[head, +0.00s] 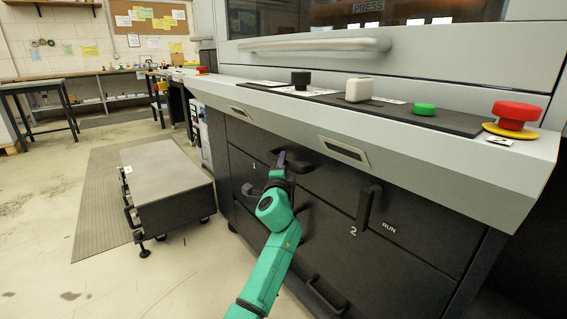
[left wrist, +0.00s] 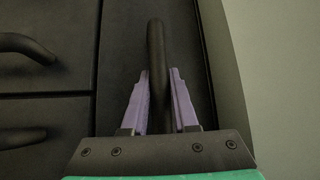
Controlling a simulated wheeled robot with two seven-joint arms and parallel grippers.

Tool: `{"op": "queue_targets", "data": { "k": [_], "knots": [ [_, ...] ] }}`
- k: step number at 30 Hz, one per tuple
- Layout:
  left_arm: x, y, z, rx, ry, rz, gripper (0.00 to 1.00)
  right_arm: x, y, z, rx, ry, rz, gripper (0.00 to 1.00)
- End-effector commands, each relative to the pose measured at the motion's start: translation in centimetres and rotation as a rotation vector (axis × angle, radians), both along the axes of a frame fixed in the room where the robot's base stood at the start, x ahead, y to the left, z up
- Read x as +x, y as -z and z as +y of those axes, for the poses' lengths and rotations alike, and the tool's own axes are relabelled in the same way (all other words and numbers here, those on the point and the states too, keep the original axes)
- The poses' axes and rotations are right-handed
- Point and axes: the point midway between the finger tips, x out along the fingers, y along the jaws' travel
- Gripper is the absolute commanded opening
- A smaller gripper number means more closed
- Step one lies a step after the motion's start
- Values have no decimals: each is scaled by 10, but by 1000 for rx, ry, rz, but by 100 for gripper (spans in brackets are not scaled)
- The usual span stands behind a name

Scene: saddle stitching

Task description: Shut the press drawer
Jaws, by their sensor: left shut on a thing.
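The press has a dark front with drawers and pull handles below a pale sloping control ledge. My left gripper (head: 282,161) is at the upper part of this front, just right of the label 1. In the left wrist view my left gripper (left wrist: 160,95) has its two purple fingers on either side of a dark bar handle (left wrist: 156,45), shut on it. In the head view the handle (head: 298,166) is partly hidden by the gripper. The drawer front (head: 325,178) around it looks about flush with the press; any small gap is hard to tell. My right gripper is not in view.
Another handle (head: 368,207) stands out by the label 2 RUN, and a low handle (head: 325,296) is near the floor. A red button (head: 516,112) and other knobs sit on the ledge. A low wheeled platform (head: 165,175) stands to the left, with open floor around it.

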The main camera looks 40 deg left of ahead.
Motion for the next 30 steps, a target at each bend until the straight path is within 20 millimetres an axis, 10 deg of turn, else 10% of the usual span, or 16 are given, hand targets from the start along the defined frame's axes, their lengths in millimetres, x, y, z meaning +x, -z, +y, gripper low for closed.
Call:
{"op": "queue_targets", "data": {
  "k": [3, 4, 6, 20, 30],
  "knots": [
    [0, -6, 0, 5, 3, -9, 0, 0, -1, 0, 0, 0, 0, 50],
    [0, -6, 0, 4, 3, -10, 35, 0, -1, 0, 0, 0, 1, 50],
    [0, -6, 0, 5, 3, -9, 57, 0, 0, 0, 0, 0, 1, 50],
    [-10, -1, -7, 2, 4, -3, 57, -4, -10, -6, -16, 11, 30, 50],
    [-82, 11, -46, 0, 4, -3, 57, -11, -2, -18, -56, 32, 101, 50]
  ]
}}
